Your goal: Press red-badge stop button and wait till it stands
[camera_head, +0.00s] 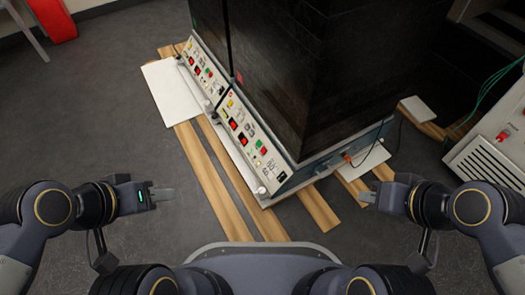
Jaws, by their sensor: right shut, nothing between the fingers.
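Two dark shaker cabinets stand side by side, the nearer one (290,75) and the farther one (207,22). The nearer control panel (250,140) carries red, yellow and green buttons, with red ones at its left part. The farther control panel (203,72) has a similar row. A small red mark (239,77) shows low on the nearer cabinet; whether it is a badge is too small to tell. My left gripper (163,194) is left of the panels, apart from them; its jaw opening is unclear. My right gripper (368,197) is shut and empty, right of the nearer cabinet.
Wooden planks (210,185) and a white board (170,92) lie on the grey floor under and beside the cabinets. A white unit (490,150) with a vent and green cables stands at the right. Open floor (90,120) lies to the left.

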